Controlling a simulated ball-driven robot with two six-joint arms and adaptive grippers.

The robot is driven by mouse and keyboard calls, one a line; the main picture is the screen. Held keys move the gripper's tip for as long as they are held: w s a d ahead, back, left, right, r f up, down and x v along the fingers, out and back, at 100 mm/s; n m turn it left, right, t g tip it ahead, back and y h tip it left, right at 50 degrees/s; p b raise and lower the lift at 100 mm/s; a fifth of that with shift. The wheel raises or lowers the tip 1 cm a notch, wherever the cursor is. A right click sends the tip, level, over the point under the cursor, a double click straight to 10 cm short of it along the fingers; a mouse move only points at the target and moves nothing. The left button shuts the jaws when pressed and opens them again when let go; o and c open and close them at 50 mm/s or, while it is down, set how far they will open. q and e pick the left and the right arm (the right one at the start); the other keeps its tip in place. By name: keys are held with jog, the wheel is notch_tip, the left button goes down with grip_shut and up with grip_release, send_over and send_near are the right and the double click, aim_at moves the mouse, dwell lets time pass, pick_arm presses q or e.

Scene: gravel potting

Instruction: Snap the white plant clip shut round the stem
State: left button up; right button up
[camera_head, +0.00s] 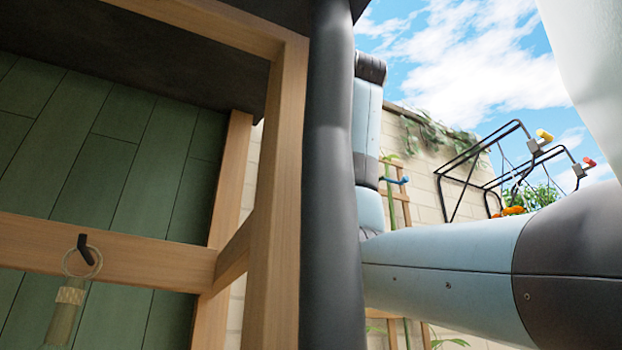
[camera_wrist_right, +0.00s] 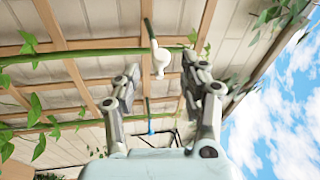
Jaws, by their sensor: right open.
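The white plant clip (camera_wrist_right: 158,57) shows in the right wrist view, beside a long green stem (camera_wrist_right: 90,55) that runs across the trellis (camera_wrist_right: 75,75). Whether the clip is closed round the stem is too small to tell. My right gripper (camera_wrist_right: 161,70) is open, its two fingers apart on either side of the clip in the picture, with no visible contact. In the head view the right gripper and white clip cannot be made out, and my arm covers part of the trellis. My left gripper is not in view.
A blue clip (camera_head: 396,180) is on the trellis (camera_head: 402,207) in the head view. A black metal frame (camera_head: 462,168) with yellow and red ends stands at right. A wooden frame (camera_head: 275,200) and hanging brush (camera_head: 68,305) are at left. Leaves (camera_wrist_right: 38,125) surround the trellis.

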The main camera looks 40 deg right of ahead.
jog(key=p+x, duration=0.2)
jog(key=x, duration=0.3)
jog(key=shift+w+r, duration=0.1)
jog(key=shift+r, duration=0.05)
jog(key=shift+w+d, duration=0.1)
jog(key=shift+w, duration=0.1)
jog(key=shift+s, duration=0.1)
grip_shut()
